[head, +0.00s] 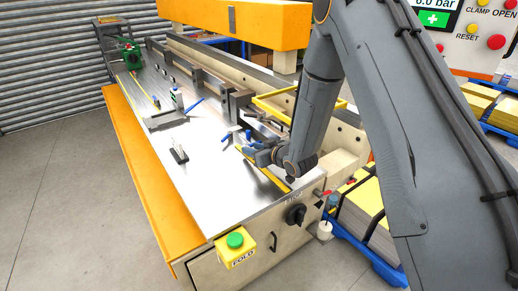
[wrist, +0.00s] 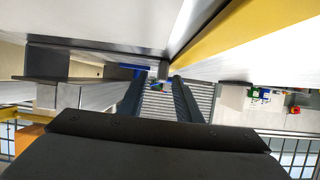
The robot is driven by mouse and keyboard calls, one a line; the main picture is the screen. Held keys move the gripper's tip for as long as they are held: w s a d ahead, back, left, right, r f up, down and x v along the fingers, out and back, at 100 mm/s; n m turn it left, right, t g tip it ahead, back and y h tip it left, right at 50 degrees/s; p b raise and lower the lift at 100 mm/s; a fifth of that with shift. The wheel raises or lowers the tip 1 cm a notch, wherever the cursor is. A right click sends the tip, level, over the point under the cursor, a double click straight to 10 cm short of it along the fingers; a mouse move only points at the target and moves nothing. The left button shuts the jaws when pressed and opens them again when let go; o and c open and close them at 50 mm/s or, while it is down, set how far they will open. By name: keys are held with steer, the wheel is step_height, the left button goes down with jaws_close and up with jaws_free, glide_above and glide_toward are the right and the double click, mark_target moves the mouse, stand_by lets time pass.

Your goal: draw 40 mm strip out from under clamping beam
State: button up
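My gripper (head: 247,146) is low over the near end of the folding machine's steel table (head: 200,190), beside the grey segmented clamping beam (head: 205,78). In the wrist view its two dark fingers (wrist: 158,90) stand apart with a clear gap and nothing between them. A yellow band (head: 268,174) runs along the table close under my gripper. I cannot single out the 40 mm strip. My gripper and forearm hide part of the beam's near end.
Small blue-handled tools (head: 194,106), a dark block (head: 179,154) and a green device (head: 131,54) are on the table. An orange beam (head: 235,22) spans above. A FOLD button box (head: 236,248) is on the near corner. The table's front left part is bare.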

mark_target(284, 182)
steer(key=shift+w+a+f, duration=0.2)
steer(key=shift+w+a, duration=0.1)
steer(key=shift+w, duration=0.1)
jaws_close()
steer(key=shift+w+d, duration=0.1)
steer(key=shift+d, duration=0.05)
stand_by(0.8)
stand_by(0.4)
steer(key=shift+s+d+p, duration=0.6)
steer(key=shift+s+d, duration=1)
steer(key=shift+s, duration=0.8)
steer(key=shift+s+d+p, duration=0.65)
steer(key=shift+s+d, duration=0.95)
steer(key=shift+s, duration=0.75)
steer(key=shift+s+d+p, duration=0.6)
steer(key=shift+s+d, duration=1)
steer(key=shift+s, duration=0.8)
steer(key=shift+s+d, duration=0.25)
steer(key=shift+s, duration=0.05)
